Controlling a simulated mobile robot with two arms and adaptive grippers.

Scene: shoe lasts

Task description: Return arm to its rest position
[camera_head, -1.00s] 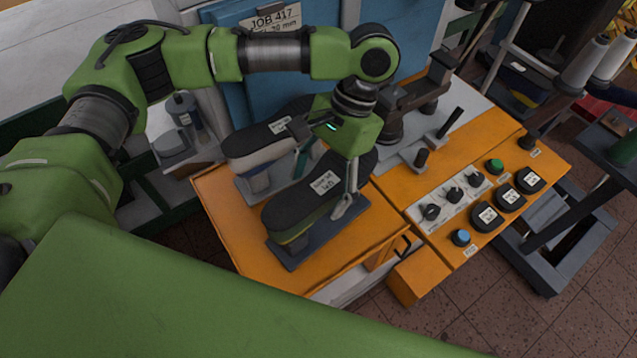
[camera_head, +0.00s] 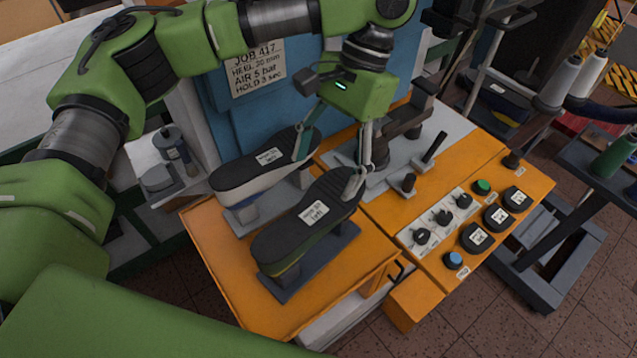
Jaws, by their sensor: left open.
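My left arm comes in from the left, bends over the machine and ends in my left gripper (camera_head: 330,172). The gripper points down, its two fingers spread and nothing between them. It is above and around the far ends of two shoe lasts; whether a finger touches either one I cannot tell. The nearer dark last (camera_head: 290,232) has a white label and sits on a grey plate on the orange machine top. The farther dark last (camera_head: 235,178), also labelled, sits on a stand behind it. My right gripper is out of view.
The orange control panel (camera_head: 460,285) to the right carries several knobs and a green button (camera_head: 482,187). A blue machine body with a job sign (camera_head: 255,68) rises behind the lasts. A small grey device (camera_head: 170,150) stands at left. Tiled floor is at lower right.

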